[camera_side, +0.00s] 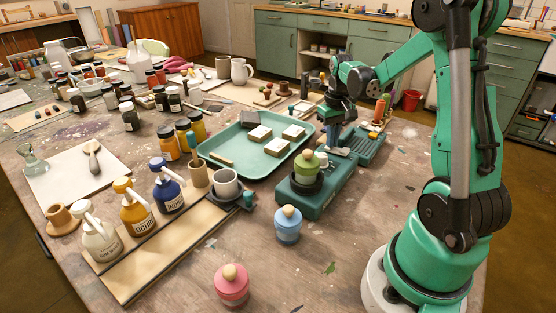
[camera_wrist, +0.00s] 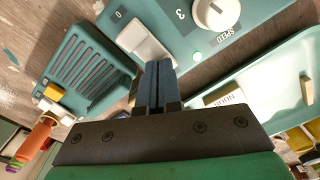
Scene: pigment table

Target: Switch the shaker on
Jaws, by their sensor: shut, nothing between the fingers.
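The shaker (camera_side: 318,197) is a teal box on the table, with a green-lidded jar (camera_side: 308,164) in the dark cup on its top. In the wrist view, the shaker's panel (camera_wrist: 168,18) shows a white rocker switch (camera_wrist: 146,42), a white speed knob (camera_wrist: 214,12) and a small green light (camera_wrist: 197,55) that looks bright. My gripper (camera_side: 334,143) is at the shaker's far end. In the wrist view its closed, empty fingertips (camera_wrist: 158,66) are right at the rocker's near edge and hide part of it. I cannot tell whether they touch it.
A ridged teal rack (camera_wrist: 84,66) lies beside the shaker, with an orange-handled tool (camera_wrist: 36,136) by it. A teal tray (camera_side: 228,139) with white blocks is on the other side. A blue jar (camera_side: 288,226) and a pink jar (camera_side: 231,287) stand in front.

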